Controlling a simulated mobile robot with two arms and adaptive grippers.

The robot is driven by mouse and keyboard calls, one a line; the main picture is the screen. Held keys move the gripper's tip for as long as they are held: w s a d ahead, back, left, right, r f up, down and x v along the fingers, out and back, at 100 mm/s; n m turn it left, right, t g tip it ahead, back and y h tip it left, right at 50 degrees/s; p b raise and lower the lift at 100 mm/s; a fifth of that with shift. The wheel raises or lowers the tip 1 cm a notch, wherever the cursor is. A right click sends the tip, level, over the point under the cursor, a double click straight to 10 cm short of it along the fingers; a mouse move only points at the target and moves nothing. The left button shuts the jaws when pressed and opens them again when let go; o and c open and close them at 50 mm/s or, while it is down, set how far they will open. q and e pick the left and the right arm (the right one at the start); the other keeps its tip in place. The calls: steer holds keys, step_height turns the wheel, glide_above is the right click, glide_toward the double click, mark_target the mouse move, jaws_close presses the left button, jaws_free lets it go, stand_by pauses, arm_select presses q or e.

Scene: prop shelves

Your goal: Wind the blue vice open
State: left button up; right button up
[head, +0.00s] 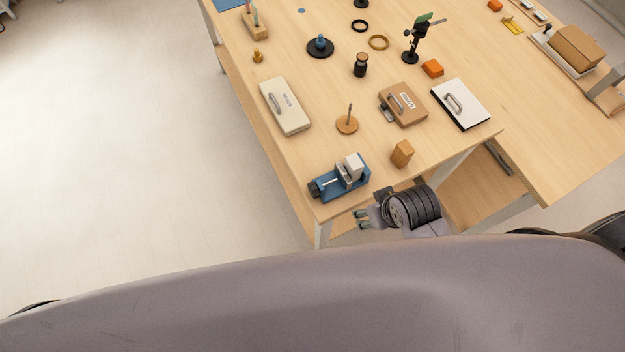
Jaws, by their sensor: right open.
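The blue vice (341,185) sits at the near left corner of the wooden table. It has a blue base, a pale grey jaw block at its right end and a dark round knob (314,189) at its left end, joined by a light screw. My right gripper (359,219) is at the table's near edge, just below and right of the vice in the head view. Its fingers point left, are apart and hold nothing. It does not touch the vice. My left gripper is not in view.
A wooden block (402,154) stands right of the vice. A round wooden base with a peg (347,125) and a cream case (285,106) lie behind it. A brown case (404,104) and a white board with a handle (460,104) are further right. Floor is clear at left.

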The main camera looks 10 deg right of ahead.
steer(key=w+a+r+n+y, duration=0.2)
steer(key=w+a+r+n, duration=0.3)
steer(key=a+r, duration=0.35)
step_height(320, 180, up, 10)
steer(key=n+g+h+p, duration=0.2)
steer(key=n, duration=1.2)
glide_above(313, 188)
steer(key=s, duration=0.2)
steer(key=f, duration=0.5)
steer(key=w+f, duration=0.1)
steer(key=f, duration=0.9)
steer(key=shift+w+f+p, duration=0.3)
steer(key=shift+w+f, duration=0.05)
steer(key=shift+w, duration=0.05)
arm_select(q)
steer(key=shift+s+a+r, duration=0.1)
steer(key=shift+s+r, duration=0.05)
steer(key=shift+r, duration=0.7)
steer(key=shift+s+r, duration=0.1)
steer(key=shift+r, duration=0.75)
arm_select(e)
steer(key=shift+w+f, duration=0.1)
steer(key=shift+f, duration=0.65)
steer(key=shift+c, duration=0.3)
